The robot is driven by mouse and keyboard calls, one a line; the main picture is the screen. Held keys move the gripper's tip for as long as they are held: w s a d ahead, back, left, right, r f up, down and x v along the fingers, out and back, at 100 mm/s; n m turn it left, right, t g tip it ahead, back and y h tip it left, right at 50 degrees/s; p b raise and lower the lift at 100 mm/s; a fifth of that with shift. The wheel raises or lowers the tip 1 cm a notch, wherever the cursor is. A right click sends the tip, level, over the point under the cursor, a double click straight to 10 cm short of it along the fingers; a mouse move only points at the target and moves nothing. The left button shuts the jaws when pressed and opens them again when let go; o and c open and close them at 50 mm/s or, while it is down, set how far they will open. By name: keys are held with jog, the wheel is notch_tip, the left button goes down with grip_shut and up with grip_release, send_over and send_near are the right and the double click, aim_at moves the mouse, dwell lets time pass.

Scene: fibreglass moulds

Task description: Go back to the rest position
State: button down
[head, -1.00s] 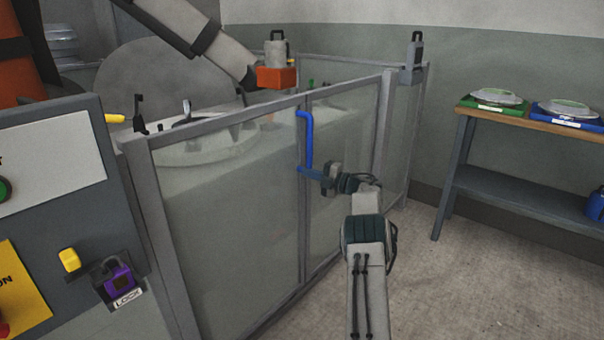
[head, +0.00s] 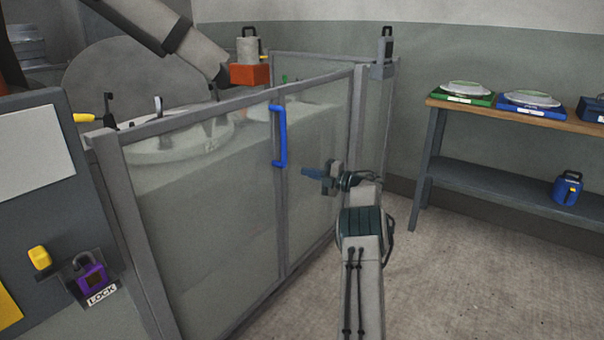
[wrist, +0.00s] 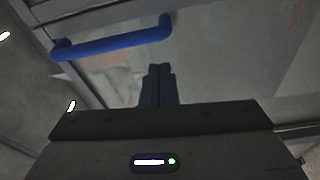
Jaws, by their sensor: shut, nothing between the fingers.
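My gripper (head: 311,173) is shut and empty in the head view. It is in front of the glazed guard door, a little right of and below the blue door handle (head: 279,137), and looks apart from it. In the wrist view the closed fingers (wrist: 158,84) point at the door panel. The blue handle (wrist: 112,40) lies beyond them to the upper left, with bare space between. The guard door (head: 318,150) stands in line with the fence and looks closed.
A control cabinet with a purple padlock (head: 91,277) marked LOCK is at the left. The floor (head: 460,270) between fence and bench is clear.

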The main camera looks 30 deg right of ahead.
notch_tip(320, 180, up, 20)
jog(key=w+a+m+t+h+p, duration=0.1)
jog(key=w+m+t+h+p, duration=0.1)
jog(key=m+t+h+p, duration=0.45)
jog(key=s+a+r+m+g+h+p, duration=0.45)
jog(key=r+m+h+p, duration=0.3)
jog(key=r+m, duration=0.25)
jog(key=s+a+f+m+g+y+p, duration=0.1)
jog(key=s+a+g+p, duration=0.3)
jog(key=s+a, duration=0.4)
jog(key=s+a+f+m+g+p, duration=0.1)
jog(key=s+a+m+g+p, duration=0.3)
jog(key=s, duration=1.8)
jog(key=s+a+f+m+g+y+p, duration=0.1)
jog(key=s+a+m+g+p, duration=0.2)
jog(key=s+a, duration=1)
jog(key=s+g+p, duration=0.2)
jog(key=shift+a+g+y+p, duration=0.15)
jog(key=shift+g+y+p, duration=0.15)
jog(key=shift+p, duration=0.05)
